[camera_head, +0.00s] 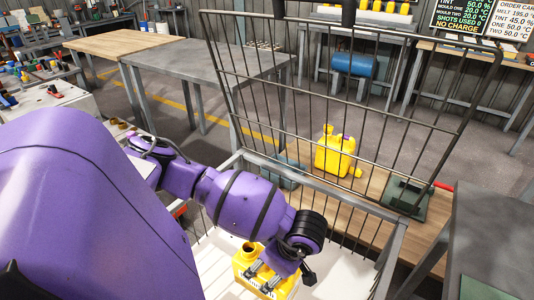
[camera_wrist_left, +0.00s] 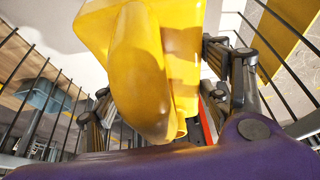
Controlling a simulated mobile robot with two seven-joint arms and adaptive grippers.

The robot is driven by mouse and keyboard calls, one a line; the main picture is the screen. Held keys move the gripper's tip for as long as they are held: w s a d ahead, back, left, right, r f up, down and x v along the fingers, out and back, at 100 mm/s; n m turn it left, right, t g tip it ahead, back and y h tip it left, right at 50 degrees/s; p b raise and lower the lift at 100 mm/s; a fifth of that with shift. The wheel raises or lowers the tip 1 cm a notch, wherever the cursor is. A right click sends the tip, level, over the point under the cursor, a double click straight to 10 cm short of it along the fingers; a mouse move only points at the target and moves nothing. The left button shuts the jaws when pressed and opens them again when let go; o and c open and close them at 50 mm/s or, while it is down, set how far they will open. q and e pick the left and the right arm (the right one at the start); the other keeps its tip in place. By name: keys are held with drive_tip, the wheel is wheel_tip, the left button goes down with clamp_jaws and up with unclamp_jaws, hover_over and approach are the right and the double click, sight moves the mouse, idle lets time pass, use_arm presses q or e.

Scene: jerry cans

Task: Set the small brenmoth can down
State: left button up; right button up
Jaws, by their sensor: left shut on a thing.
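My left gripper (camera_head: 263,277) is shut on a yellow jerry can (camera_head: 248,262), which I take to be the small brenmoth can; no label is readable. In the head view the can is low in the picture, inside a wire-sided cart (camera_head: 392,245) and over its white floor (camera_head: 335,262). I cannot tell whether its base touches that floor. In the left wrist view the can (camera_wrist_left: 140,60) fills the space between the two fingers of the gripper (camera_wrist_left: 168,95). The gripper and arm hide part of the can. My right gripper is not in view.
Beyond the wire mesh, another yellow can (camera_head: 335,158) stands on a wooden surface (camera_head: 375,193), near a dark green flat object (camera_head: 407,195). A grey table (camera_head: 205,72) stands behind, and another grey table (camera_head: 490,225) is close at right. White cart floor shows bare right of the held can.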

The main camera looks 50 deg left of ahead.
use_arm(q)
drive_tip(key=a+f, duration=0.1)
drive_tip(key=w+a+f, duration=0.1)
drive_tip(key=f, duration=0.1)
drive_tip(key=w+f, duration=0.1)
drive_tip(key=shift+a+f, duration=0.15)
drive_tip(key=shift+a, duration=0.25)
wheel_tip(320, 180, down, 3)
drive_tip(key=shift+f+b, duration=0.1)
drive_tip(key=shift+b, duration=0.3)
drive_tip(key=o, duration=1.6)
drive_tip(key=v, duration=1.2)
drive_tip(key=shift+p, duration=0.4)
